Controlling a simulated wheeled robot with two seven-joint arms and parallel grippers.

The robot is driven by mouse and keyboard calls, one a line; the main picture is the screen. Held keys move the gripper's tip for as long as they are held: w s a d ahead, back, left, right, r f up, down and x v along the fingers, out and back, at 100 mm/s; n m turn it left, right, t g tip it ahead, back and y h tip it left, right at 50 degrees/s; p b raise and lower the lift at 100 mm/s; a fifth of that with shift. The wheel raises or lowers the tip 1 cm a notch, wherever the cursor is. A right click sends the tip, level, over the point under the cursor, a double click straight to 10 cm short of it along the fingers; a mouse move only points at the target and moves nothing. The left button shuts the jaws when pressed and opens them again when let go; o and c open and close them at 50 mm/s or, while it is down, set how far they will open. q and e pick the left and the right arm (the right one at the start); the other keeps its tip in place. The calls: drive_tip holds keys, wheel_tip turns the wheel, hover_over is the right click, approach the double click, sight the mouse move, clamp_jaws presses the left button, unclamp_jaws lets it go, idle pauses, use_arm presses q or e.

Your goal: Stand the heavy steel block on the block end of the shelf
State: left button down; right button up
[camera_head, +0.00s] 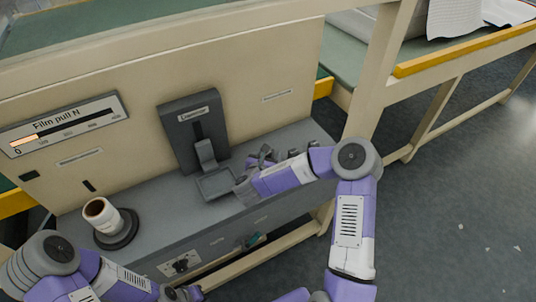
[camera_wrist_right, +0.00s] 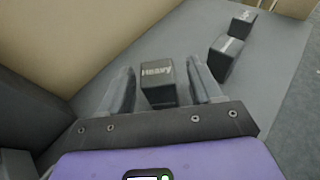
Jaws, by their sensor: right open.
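The heavy steel block (camera_wrist_right: 158,88) is a dark block with "Heavy" written on its top in the right wrist view. It stands on the grey shelf (camera_wrist_right: 268,95). My right gripper (camera_wrist_right: 160,70) is open, with one finger on each side of the block and a gap visible at each side. In the head view my right gripper is over the shelf, right of the centre device, and the block there is mostly hidden by it. My left arm is at the lower left of the head view; its gripper at the bottom edge is too cut off to judge.
Two more dark blocks (camera_wrist_right: 225,57) (camera_wrist_right: 243,24) stand farther along the shelf. A dark upright device (camera_head: 195,130) with a small tray (camera_head: 216,184) stands mid-shelf. A white roll (camera_head: 102,214) sits on a round dark base at the left.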

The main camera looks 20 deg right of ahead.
drive_tip(key=p+v, duration=0.2)
drive_tip(key=v, duration=1)
drive_tip(key=shift+f, duration=0.1)
